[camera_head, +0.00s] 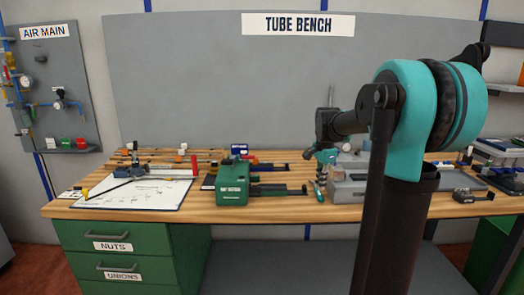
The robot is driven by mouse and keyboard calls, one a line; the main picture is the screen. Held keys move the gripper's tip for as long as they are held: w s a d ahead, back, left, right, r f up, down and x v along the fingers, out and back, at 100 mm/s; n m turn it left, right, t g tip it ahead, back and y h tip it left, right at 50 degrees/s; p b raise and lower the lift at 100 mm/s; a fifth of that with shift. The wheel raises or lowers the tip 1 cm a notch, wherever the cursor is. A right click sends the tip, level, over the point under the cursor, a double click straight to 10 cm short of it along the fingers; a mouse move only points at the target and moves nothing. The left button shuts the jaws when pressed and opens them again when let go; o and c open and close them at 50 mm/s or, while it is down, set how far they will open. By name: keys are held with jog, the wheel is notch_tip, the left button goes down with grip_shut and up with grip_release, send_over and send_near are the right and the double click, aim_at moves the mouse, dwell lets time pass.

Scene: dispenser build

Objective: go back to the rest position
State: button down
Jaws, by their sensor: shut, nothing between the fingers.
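My arm's large teal and black joint fills the right of the view, with a dark link running forward and left from it over the bench. My gripper (318,190) appears small at the far end of that arm, below a teal wrist part, in front of the grey block on the bench. It is shut, with nothing seen held in it. I cannot tell whether its tips touch the bench top or stay above it. The wooden bench (270,208) spans the view under the "TUBE BENCH" sign (298,24).
A green machine (232,185) stands left of my gripper, with a white sheet (130,193) further left. A grey block (347,190) is close on the right. Green drawers (125,245) are below. An "AIR MAIN" panel (60,95) hangs left. Space above the bench's left half is clear.

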jog(key=s+a+f+n+t, duration=0.1)
jog(key=s+f+n, duration=0.6)
jog(key=s, duration=0.5)
jog(key=s+a+f+n+t, duration=0.1)
jog(key=s+f+n+t, duration=0.1)
jog(key=s+f+n, duration=0.5)
jog(key=s+f, duration=0.4)
jog(key=s, duration=0.2)
jog(key=shift+s+a+f, duration=0.2)
jog(key=shift+s, duration=0.05)
